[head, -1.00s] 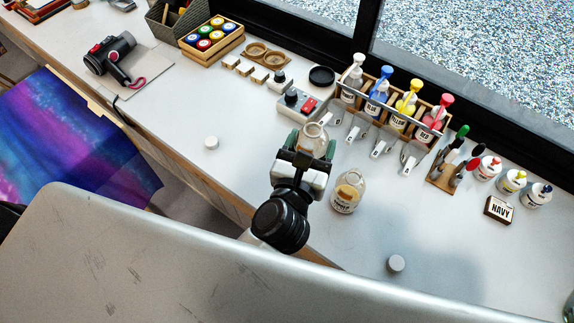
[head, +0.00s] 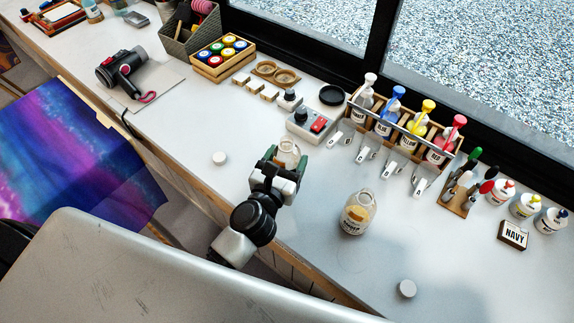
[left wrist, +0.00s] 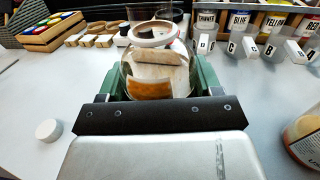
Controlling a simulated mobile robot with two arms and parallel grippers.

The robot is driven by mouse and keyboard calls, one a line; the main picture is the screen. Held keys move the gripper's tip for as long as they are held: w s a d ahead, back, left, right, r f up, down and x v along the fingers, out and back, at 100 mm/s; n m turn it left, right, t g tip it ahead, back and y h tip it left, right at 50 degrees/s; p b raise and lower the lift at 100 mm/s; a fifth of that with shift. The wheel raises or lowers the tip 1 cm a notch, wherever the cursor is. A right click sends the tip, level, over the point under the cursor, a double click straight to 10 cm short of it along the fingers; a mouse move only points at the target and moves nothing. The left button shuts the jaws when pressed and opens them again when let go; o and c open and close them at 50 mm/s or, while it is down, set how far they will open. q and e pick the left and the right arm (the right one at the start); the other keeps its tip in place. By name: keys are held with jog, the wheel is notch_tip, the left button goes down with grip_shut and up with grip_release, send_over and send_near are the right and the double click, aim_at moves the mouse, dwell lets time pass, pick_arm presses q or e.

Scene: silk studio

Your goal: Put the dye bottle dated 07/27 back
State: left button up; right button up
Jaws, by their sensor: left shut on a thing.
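My left gripper (head: 284,162) is shut on a clear glass bottle (head: 288,150) with an open neck. In the left wrist view the held bottle (left wrist: 160,60) stands between the green fingers, with a pale label and some amber content. No date on it can be read. A second glass bottle (head: 357,213), with amber content and a label, stands on the counter to the right of the gripper. Its edge also shows in the left wrist view (left wrist: 304,138); its date is too small to read. My right gripper is not in view.
A wooden rack (head: 410,131) of pump bottles stands at the back by the window. Two white caps, one at left (head: 219,158) and one at right front (head: 407,288), lie on the counter. A small box marked NAVY (head: 513,236) is at right.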

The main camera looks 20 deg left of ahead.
pick_arm(q)
jog(key=shift+f, duration=0.95)
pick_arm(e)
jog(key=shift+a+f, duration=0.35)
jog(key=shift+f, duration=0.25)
pick_arm(q)
jog(key=shift+f+b, duration=0.15)
jog(key=shift+b, duration=0.25)
jog(key=o, duration=1.1)
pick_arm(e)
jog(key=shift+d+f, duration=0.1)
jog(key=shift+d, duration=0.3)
